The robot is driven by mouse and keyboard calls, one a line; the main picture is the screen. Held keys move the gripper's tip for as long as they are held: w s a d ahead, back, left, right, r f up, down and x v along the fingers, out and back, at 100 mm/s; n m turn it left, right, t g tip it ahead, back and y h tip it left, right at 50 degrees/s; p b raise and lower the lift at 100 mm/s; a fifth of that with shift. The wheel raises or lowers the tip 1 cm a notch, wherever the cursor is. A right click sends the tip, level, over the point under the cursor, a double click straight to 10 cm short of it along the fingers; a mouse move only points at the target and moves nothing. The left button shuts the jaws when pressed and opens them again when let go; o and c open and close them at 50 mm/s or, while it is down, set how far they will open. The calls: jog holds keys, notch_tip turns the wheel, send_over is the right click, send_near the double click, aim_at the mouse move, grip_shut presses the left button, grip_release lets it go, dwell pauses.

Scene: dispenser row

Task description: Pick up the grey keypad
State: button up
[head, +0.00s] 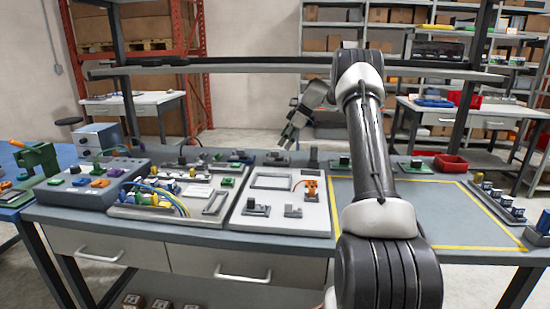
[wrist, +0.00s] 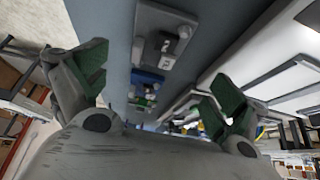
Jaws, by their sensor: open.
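A small grey block with pale marked keys, which looks like the grey keypad (wrist: 170,46), sits on a grey plate at the top middle of the wrist view. In the head view it appears to be the dark grey piece (head: 277,158) in the row along the back of the bench; its keys are too small to read there. My gripper (head: 289,136) is above that row, tilted down and left, close over this piece but apart from it. In the wrist view its two green-padded fingers are spread wide, with nothing between them.
A blue and green piece (wrist: 147,84) stands farther along the row. A white panel (head: 284,222) with a grey frame lies in front, and a grey box with coloured knobs (head: 92,184) is at left. A shelf beam (head: 240,66) runs above the bench. The yellow-outlined area (head: 440,215) at right looks clear.

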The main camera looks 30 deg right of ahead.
aim_at(277, 157)
jog(key=shift+w+a+f, duration=0.1)
jog(key=shift+w+f, duration=0.1)
jog(key=shift+f, duration=0.05)
jog(key=x, duration=0.7)
jog(key=shift+w+d+f, duration=0.15)
jog(key=shift+d+f, duration=0.05)
jog(key=shift+f, duration=0.05)
jog(key=c, duration=1.2)
